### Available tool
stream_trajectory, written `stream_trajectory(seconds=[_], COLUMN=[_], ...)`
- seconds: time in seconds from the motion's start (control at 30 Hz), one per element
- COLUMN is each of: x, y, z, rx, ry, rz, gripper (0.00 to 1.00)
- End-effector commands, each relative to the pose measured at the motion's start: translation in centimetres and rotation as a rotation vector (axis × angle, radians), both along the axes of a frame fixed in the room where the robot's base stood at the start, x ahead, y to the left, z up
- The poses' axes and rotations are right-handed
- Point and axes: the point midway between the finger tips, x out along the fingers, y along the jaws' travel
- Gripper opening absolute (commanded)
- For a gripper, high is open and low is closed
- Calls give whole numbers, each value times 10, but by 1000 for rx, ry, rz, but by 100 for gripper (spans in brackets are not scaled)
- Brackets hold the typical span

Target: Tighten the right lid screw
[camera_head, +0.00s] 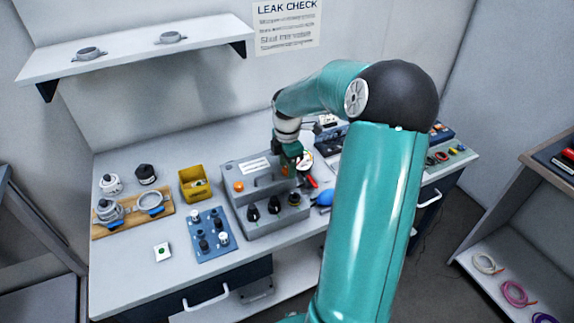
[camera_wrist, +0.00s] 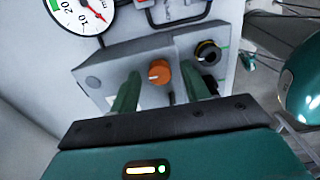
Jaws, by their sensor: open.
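An orange lid screw (camera_head: 238,186) shows at the lid's left. The right lid screw is the orange knob (camera_wrist: 159,71) in the wrist view, where its face shows between the fingers. My gripper (camera_wrist: 160,76) is open, with one green finger on each side of the knob and a visible gap on both sides. In the head view my gripper (camera_head: 288,163) is over the lid's right end and largely covers that screw. How deep the fingers reach around it, I cannot tell.
Black knobs (camera_head: 274,207) line the box's front. A round gauge (camera_wrist: 82,14) is close by in the wrist view. A blue bulb (camera_head: 325,198) lies right of the box. A blue plate with fittings (camera_head: 212,235) and a yellow bin (camera_head: 186,190) stand left.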

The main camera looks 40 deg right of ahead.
Motion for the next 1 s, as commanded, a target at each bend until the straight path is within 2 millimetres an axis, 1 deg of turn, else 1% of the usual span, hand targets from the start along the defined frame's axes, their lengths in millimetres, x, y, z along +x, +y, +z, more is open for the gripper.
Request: stream_trajectory(seconds=[0.1,0.3,0.37,0.4,0.53,0.83,1.0], x=[1,1,1,0,0,1,1], y=[1,1,1,1,1,1,1], z=[-4,-4,-4,-4,-3,-3,-3], rx=[1,1,0,0,0,0,-1], ry=[0,0,0,0,0,0,0], rz=[2,1,1,1,1,-21,-85], gripper=[47,47,35,27,2,2,2])
